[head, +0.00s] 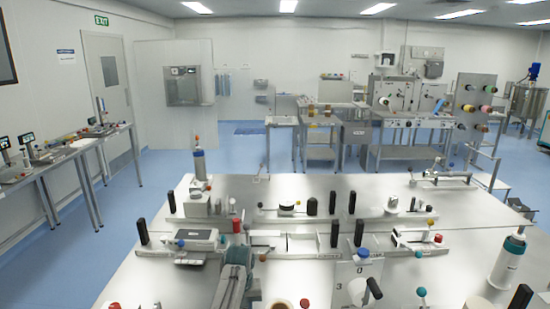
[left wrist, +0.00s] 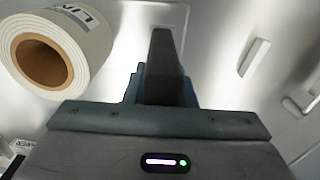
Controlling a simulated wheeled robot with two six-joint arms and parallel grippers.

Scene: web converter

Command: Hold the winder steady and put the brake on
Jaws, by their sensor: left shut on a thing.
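My left gripper (head: 240,254) is low over the near steel bench, left of centre in the head view. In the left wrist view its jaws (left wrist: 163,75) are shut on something. What they hold is hidden, and a dark upright part stands between teal sides. A white roll (left wrist: 90,38) with a brown core lies beside the jaws, apart from them. Near front centre, a pale panel (head: 350,272) bears the marks 0 and 3. A black-handled lever (head: 373,287) stands in front of it. I cannot tell which device is the winder or how its brake stands. My right gripper is out of view.
Small fixtures with black upright handles (head: 334,234) crowd the bench (head: 300,190). A white bottle-like cylinder with a teal top (head: 507,259) stands at the right. A red-capped post (head: 236,226) is just beyond my left gripper. The bench's far strip is mostly clear.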

